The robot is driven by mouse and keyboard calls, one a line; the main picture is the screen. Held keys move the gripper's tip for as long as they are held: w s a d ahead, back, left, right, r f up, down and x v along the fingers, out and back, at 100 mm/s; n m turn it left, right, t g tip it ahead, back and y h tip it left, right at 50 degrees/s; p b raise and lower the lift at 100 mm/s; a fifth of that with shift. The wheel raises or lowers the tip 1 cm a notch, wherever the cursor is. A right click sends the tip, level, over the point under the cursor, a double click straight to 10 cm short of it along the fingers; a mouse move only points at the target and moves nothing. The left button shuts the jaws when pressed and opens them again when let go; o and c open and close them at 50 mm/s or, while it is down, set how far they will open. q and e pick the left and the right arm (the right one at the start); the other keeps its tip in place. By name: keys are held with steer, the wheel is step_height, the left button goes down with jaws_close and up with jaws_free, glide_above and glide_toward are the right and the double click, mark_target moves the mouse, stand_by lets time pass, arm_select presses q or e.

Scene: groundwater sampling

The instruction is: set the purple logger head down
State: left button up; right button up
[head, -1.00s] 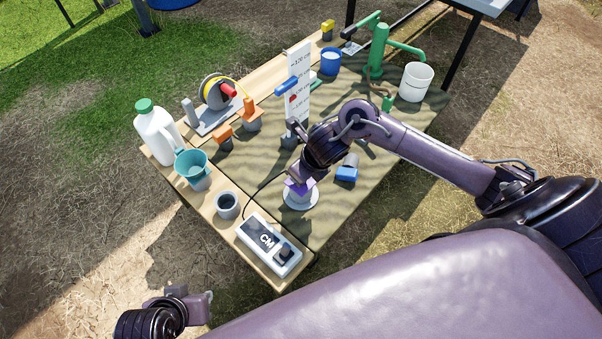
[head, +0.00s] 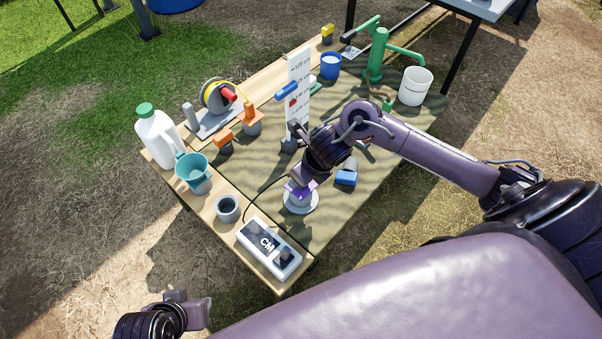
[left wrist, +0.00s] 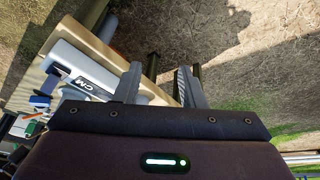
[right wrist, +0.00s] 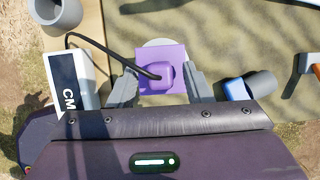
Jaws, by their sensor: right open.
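The purple logger head (right wrist: 162,75) is a square purple plate with a rounded block on top and a black cable leaving it to the left. In the head view the logger head (head: 299,190) is on top of a round white base (head: 300,206) at the front of the table. My right gripper (right wrist: 160,90) is open, with one finger on each side of the logger head; I cannot tell whether they touch it. The underside contact is hidden. My left gripper (left wrist: 160,82) is open and empty, off the table's front left corner.
The CM meter (head: 268,248) lies on the front edge, joined to the cable. A blue-and-grey piece (head: 347,175) lies close right. Bare mat (head: 335,215) shows at the front right.

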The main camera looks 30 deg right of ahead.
steer(key=p+v, duration=0.3)
steer(key=v, duration=0.7)
steer(key=s+a+f+m+t+y, duration=0.1)
steer(key=s+a+f+m+t, duration=0.15)
steer(key=a+m, duration=1.15)
arm_select(q)
steer(key=a, duration=0.1)
steer(key=s+a+r+g+y, duration=0.1)
steer(key=a+g, duration=0.1)
steer(key=a, duration=0.1)
steer(key=shift+s+a+r+n, duration=0.1)
steer(key=shift+s+r+n, duration=0.15)
steer(key=shift+s+n, duration=0.15)
arm_select(e)
steer(key=s+d+f+m+g, duration=0.2)
steer(key=s+m, duration=0.4)
steer(key=m, duration=0.5)
steer(key=s+d+f+m+g+h, duration=0.1)
steer(key=s+d+f+m+g, duration=0.2)
steer(key=m, duration=0.8)
step_height(320, 180, down, 2)
steer(key=s, duration=0.3)
steer(key=shift+d+f+h, duration=0.2)
steer(key=shift+d+h, duration=0.1)
steer(key=shift+d, duration=0.1)
arm_select(q)
steer(key=shift+s+f, duration=0.1)
